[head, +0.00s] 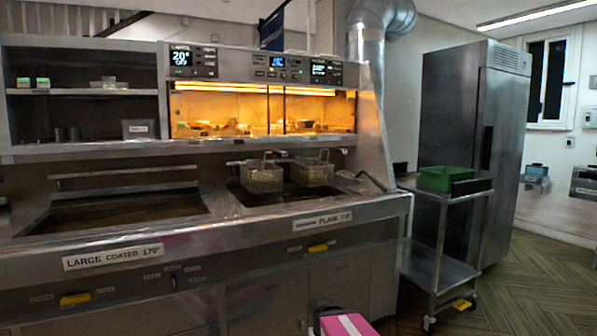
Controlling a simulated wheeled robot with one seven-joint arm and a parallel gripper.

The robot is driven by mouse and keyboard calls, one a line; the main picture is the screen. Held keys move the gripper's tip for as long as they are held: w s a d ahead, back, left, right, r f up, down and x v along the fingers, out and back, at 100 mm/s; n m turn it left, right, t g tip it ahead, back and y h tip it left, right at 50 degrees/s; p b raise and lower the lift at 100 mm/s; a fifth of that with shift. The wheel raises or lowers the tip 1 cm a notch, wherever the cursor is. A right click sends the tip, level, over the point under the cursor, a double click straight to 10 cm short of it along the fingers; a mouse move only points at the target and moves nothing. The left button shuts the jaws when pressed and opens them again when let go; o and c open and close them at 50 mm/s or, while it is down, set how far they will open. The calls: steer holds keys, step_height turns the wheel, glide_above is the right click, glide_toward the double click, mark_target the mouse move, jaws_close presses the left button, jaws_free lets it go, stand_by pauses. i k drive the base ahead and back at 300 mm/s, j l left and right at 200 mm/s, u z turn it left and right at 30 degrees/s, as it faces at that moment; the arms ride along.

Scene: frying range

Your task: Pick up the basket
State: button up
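Two wire fry baskets show in the head view above the right fryer vat (285,198). The left basket (263,179) and the right basket (314,173) sit side by side near the back of the vat. Both look upright, with metal fittings behind them at the back panel. Whether they touch the oil and what they hold are too small to tell.
The left vat (115,214) has no basket in it. A heated cabinet (263,110) glows above the range. A steel trolley (440,250) with a green crate (447,179) stands right of the range, before a tall fridge (470,120). Floor (530,290) is clear at right.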

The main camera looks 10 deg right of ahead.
mark_target(308, 173)
steer(key=i+l+u, duration=0.1)
steer(key=l, duration=0.25)
steer(key=i+l+u, duration=0.25)
steer(key=i+l, duration=0.15)
steer(key=l, duration=0.35)
steer(key=i+l+u, duration=0.15)
steer(key=l, duration=0.25)
steer(key=i+l+u, duration=0.1)
steer(key=l, duration=0.3)
